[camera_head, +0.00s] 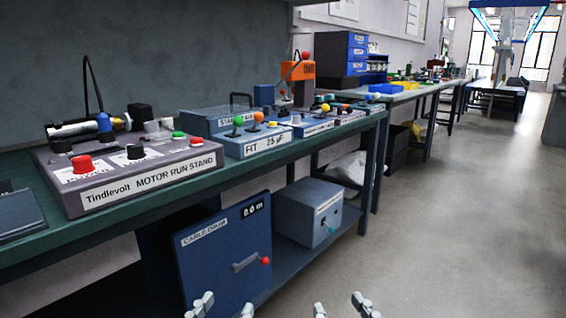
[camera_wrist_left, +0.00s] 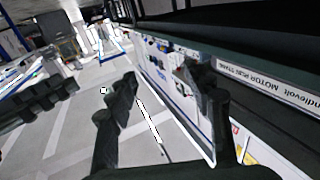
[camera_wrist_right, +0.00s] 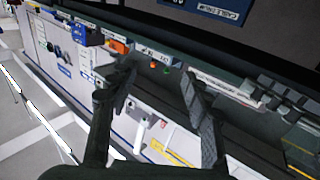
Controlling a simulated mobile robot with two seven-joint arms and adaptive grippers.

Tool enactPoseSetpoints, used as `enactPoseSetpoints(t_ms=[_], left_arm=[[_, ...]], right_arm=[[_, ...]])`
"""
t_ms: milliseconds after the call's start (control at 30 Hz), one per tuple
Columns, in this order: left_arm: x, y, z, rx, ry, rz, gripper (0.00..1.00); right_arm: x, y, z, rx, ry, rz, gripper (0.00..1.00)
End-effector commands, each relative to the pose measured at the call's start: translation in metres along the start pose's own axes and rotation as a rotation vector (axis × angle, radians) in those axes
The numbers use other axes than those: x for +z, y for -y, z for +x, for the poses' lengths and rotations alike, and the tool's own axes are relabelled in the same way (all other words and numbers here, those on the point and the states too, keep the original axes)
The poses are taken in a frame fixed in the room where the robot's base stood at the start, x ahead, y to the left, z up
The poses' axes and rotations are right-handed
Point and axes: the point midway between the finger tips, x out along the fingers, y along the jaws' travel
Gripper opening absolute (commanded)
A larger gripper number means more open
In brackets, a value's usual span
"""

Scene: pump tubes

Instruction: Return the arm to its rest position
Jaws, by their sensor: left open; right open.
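My left gripper (camera_head: 226,307) shows only its fingertips at the bottom edge of the head view, low in front of the bench. The fingers are apart with nothing between them, and they also stand apart in the left wrist view (camera_wrist_left: 164,88). My right gripper (camera_head: 341,307) shows its fingertips at the bottom edge, to the right of the left one, over the floor. It is open and empty in the right wrist view (camera_wrist_right: 160,85) too. Both grippers are apart from the bench and its equipment. The rest of both arms is outside the head view.
A green-topped bench (camera_head: 130,210) runs along the left, carrying the Tindlevolt motor run stand (camera_head: 147,190) and a blue FIT unit (camera_head: 241,146). A blue cable drum box (camera_head: 222,262) and a grey box (camera_head: 307,212) sit on the lower shelf. The floor (camera_head: 470,220) at right is clear.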

Motion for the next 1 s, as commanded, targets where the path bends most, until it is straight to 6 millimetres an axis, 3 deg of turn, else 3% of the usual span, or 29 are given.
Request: enactPoseSetpoints(t_ms=[133,233,300,400,500,600,700,1000], left_arm=[[0.063,0.025,-0.005,-0.043,0.278,0.028,0.51],[0.119,0.05,-0.027,-0.087,0.525,0.042,0.51],[0.159,0.07,-0.054,-0.125,0.718,0.046,0.51],[0.203,0.094,-0.101,-0.176,0.964,0.042,0.51],[0.229,0.11,-0.143,-0.217,1.153,0.031,0.51],[0.243,0.12,-0.174,-0.244,1.276,0.021,0.51],[0.249,0.123,-0.189,-0.257,1.335,0.015,0.51],[0.252,0.124,-0.193,-0.26,1.35,0.013,0.51]], right_arm=[[0.063,-0.025,-0.005,0.043,0.278,-0.027,0.49],[0.119,-0.05,-0.027,0.087,0.526,-0.04,0.49],[0.159,-0.069,-0.054,0.124,0.718,-0.045,0.49],[0.202,-0.093,-0.101,0.175,0.965,-0.041,0.49],[0.229,-0.11,-0.144,0.217,1.154,-0.03,0.49],[0.243,-0.119,-0.174,0.243,1.276,-0.02,0.49],[0.249,-0.123,-0.189,0.256,1.335,-0.014,0.49],[0.252,-0.124,-0.193,0.259,1.35,-0.012,0.49]])
